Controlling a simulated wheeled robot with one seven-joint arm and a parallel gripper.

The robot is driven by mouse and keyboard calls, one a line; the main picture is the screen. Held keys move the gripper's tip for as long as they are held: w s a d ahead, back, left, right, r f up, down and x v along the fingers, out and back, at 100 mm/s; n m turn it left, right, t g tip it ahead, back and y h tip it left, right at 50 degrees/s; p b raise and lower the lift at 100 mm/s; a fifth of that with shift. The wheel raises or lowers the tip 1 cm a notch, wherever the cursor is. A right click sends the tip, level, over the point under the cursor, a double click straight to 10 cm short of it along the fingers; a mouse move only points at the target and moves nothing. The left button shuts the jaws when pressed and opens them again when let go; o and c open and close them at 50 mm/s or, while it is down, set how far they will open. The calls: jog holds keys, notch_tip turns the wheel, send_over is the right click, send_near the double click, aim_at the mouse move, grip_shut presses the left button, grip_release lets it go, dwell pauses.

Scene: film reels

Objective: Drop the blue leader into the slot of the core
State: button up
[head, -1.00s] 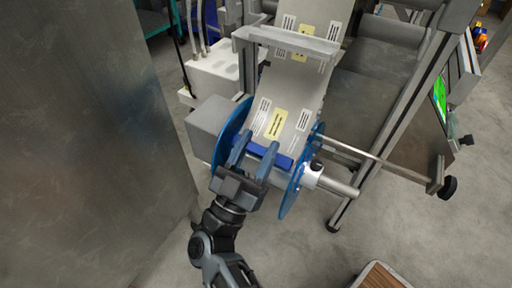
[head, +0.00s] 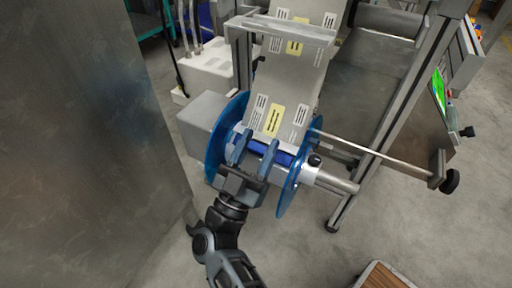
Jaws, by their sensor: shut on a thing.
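The blue leader (head: 284,158) is a blue strip at the lower end of the printed film web (head: 289,117). My gripper (head: 256,155) is shut on the leader, between the two blue reel discs. The left disc (head: 216,150) and the right disc (head: 290,190) stand on the spindle.
A large grey metal panel (head: 80,130) stands close on the left. A spindle end (head: 338,183) and a thin rod (head: 375,155) reach out to the right. A wooden-topped box (head: 382,277) is at the bottom. Bare floor lies at the lower right.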

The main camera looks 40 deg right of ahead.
jog(key=o, duration=1.2)
jog(key=shift+d, duration=0.1)
jog(key=shift+o, duration=0.2)
jog(key=shift+f, duration=0.1)
jog(key=v, duration=0.7)
jog(key=shift+a+f, duration=0.2)
jog(key=shift+a, duration=0.2)
